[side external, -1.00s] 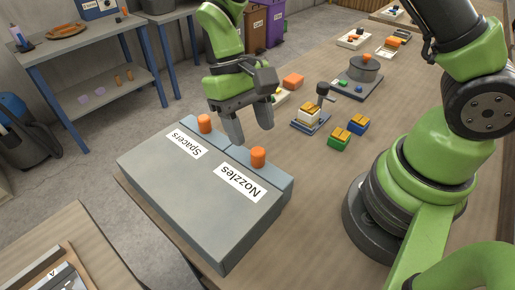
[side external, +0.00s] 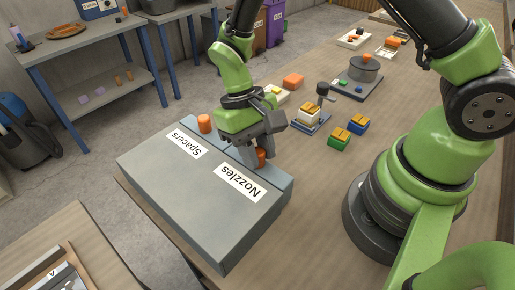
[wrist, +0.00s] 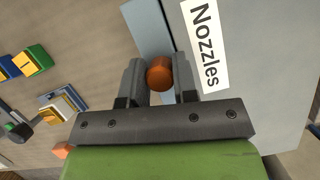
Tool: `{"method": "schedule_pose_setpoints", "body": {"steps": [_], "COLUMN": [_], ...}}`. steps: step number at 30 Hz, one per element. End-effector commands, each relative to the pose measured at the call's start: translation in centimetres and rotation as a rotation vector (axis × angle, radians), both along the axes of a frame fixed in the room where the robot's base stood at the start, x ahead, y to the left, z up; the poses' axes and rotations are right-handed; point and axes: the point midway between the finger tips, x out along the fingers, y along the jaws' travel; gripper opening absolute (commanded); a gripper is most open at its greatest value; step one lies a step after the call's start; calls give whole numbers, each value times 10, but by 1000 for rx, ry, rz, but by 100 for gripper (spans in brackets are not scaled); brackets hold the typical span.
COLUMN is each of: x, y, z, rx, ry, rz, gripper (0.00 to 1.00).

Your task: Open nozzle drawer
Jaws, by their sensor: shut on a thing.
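The grey drawer unit (side external: 205,215) sits on the near left end of the table, with labels reading Spacers and Nozzles on top. The nozzle drawer (side external: 284,189) shows as a blue-grey strip beside the Nozzles label, and it looks closed. Its orange knob (side external: 261,158) is partly hidden by my gripper (side external: 258,158). In the wrist view the knob (wrist: 159,74) stands between the two fingers of my gripper (wrist: 159,78), which is shut on it. The Spacers drawer's orange knob (side external: 205,123) stands free to the left.
A green block (side external: 339,139) and a blue block (side external: 357,125) with yellow tops lie right of the drawer unit. A small press-like fixture (side external: 311,117) and an orange block (side external: 293,80) stand behind. Bare table lies in front of the nozzle drawer.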

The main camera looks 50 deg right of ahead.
Motion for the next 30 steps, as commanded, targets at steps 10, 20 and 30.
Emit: {"method": "schedule_pose_setpoints", "body": {"steps": [10, 20, 30], "x": [2, 2, 2], "y": [-61, -118, -119], "z": [1, 1, 1], "rx": [-1, -1, -1], "ry": [-3, -7, -8], "rz": [-13, -1, 2], "gripper": [0, 0, 32]}}
